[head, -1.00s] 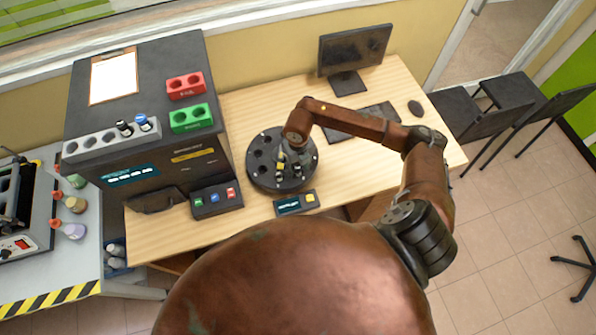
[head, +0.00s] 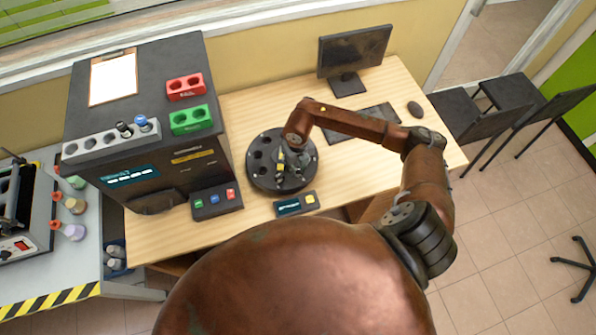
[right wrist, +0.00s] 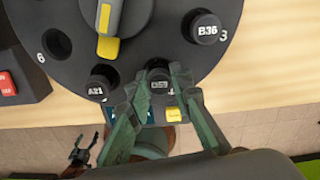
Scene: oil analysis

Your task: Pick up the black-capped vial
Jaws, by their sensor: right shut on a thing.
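Several black-capped vials sit in the round dark carousel (head: 261,179) on the desk. In the right wrist view, the middle black-capped vial (right wrist: 158,82) stands between caps marked A21 (right wrist: 99,88) and B36 (right wrist: 205,27); its own label is hard to read. My right gripper (right wrist: 155,88) is shut on this middle vial, fingers on both sides of its cap. The vial's body is hidden. In the head view, my right gripper (head: 288,163) is over the carousel's right half. Another black-capped vial (head: 124,129) stands in the grey rack. My left gripper (right wrist: 82,150) shows small and open in the right wrist view.
A small control box (head: 295,204) with a yellow button sits in front of the carousel. A big dark machine (head: 140,70) stands left, carrying the grey rack (head: 85,148), red and green holders. A monitor (head: 354,50) and keyboard (head: 365,122) are behind and right. The right desk end is mostly clear.

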